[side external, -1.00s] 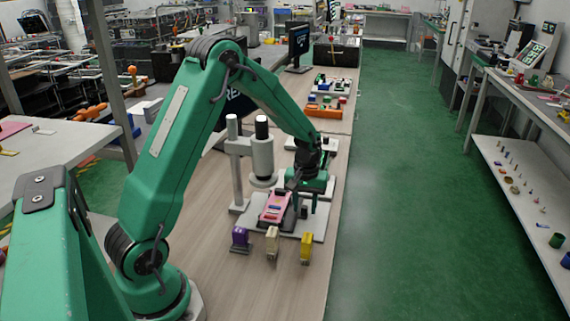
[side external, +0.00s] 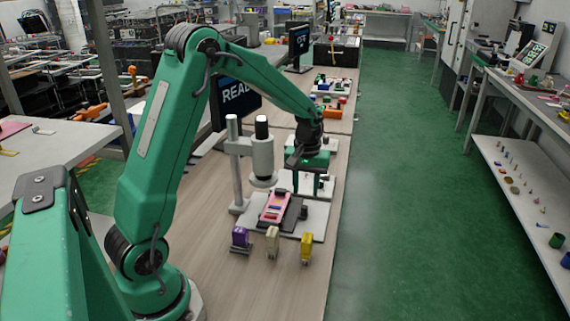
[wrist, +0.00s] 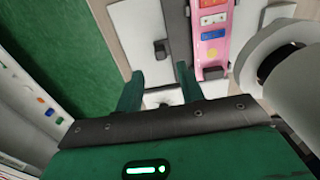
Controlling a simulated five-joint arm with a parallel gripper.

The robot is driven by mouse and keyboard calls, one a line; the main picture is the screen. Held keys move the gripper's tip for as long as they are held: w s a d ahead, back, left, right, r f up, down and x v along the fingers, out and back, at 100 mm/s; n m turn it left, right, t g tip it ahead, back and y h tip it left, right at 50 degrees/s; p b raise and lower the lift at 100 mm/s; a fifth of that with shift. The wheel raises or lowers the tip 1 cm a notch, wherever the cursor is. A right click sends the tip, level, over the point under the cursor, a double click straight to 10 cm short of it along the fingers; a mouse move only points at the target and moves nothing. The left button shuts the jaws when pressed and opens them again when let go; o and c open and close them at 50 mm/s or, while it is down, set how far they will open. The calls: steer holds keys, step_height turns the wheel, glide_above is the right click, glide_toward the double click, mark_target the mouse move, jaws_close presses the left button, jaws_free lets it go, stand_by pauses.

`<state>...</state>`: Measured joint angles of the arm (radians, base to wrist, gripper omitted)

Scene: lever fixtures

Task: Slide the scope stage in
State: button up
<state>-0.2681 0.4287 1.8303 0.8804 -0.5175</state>
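The scope (side external: 262,160) is a pale grey column and barrel on a light base plate (side external: 312,222). Beside the barrel lies the stage, a dark slide (side external: 293,216) carrying a pink tray (side external: 274,207) with small coloured pieces. In the wrist view the pink tray (wrist: 212,32) is at upper right and a dark knob (wrist: 160,48) sticks up left of the dark slide (wrist: 177,35). My gripper (side external: 307,187) is above the far end of the stage.
Purple (side external: 240,239), cream (side external: 272,242) and yellow (side external: 306,248) blocks stand in front of the base. A monitor (side external: 236,98) stands left of the scope. Coloured parts (side external: 330,90) lie farther back. The near wooden bench is clear.

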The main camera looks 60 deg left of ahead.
mark_target(305, 206)
steer(key=shift+r, duration=0.65)
steer(key=n, duration=0.3)
steer(key=shift+f+n, duration=0.1)
steer(key=shift+n, duration=0.2)
steer(key=n, duration=0.9)
steer(key=shift+f, duration=0.15)
steer(key=n, duration=0.5)
steer(key=shift+f, duration=0.15)
steer(key=shift+f, duration=3.85)
